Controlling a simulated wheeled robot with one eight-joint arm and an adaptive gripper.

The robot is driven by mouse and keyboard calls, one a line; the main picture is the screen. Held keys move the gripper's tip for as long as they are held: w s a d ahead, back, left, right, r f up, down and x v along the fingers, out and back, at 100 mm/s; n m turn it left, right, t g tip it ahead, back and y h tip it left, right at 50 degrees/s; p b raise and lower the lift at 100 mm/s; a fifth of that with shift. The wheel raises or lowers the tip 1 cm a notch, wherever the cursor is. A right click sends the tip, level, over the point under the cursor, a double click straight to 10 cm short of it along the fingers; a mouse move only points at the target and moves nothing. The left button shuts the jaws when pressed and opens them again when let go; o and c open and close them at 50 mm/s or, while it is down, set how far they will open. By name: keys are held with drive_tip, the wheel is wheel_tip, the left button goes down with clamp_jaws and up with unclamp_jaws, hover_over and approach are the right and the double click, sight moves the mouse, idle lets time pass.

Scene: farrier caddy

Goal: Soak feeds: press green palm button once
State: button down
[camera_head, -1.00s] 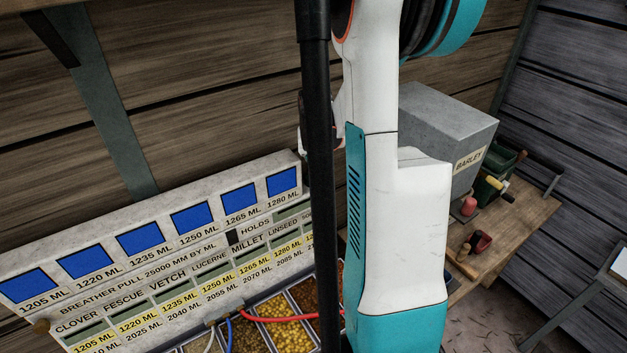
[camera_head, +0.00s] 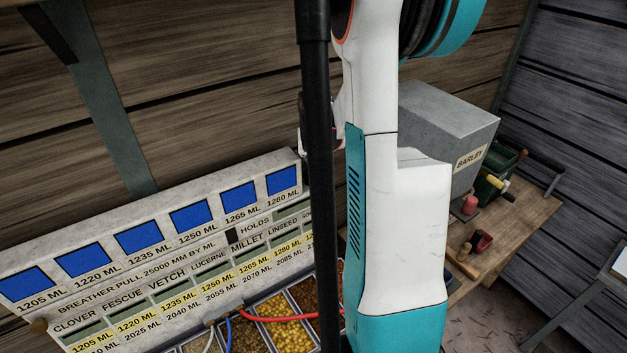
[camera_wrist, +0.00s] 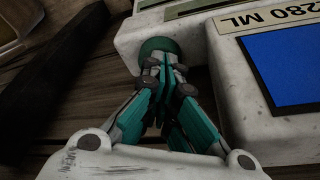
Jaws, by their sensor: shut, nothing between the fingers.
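The green palm button (camera_wrist: 158,46) is a round dark green knob on the end of the pale panel (camera_wrist: 140,28) in the wrist view. My gripper (camera_wrist: 162,62) is shut and empty, with its fingertips right in front of the button and overlapping its lower part. I cannot tell whether they touch it or press it in. In the head view my arm and a black upright hide the button and the fingertips. The long labelled panel (camera_head: 110,268) with its row of blue squares stands left of my arm.
Bins of grain (camera_head: 285,335) with red, blue and white cables lie below the panel. A grey box marked BARLEY (camera_head: 440,130) stands on a wooden bench (camera_head: 520,225) at the right, with small tools. The plank wall is close behind the panel.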

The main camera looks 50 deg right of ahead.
drive_tip(key=shift+f+b, duration=0.6)
drive_tip(key=shift+f, duration=0.15)
drive_tip(key=shift+r, duration=0.2)
drive_tip(key=shift+r+p, duration=1.7)
drive_tip(key=shift+r, duration=1.15)
drive_tip(key=v, duration=1.2)
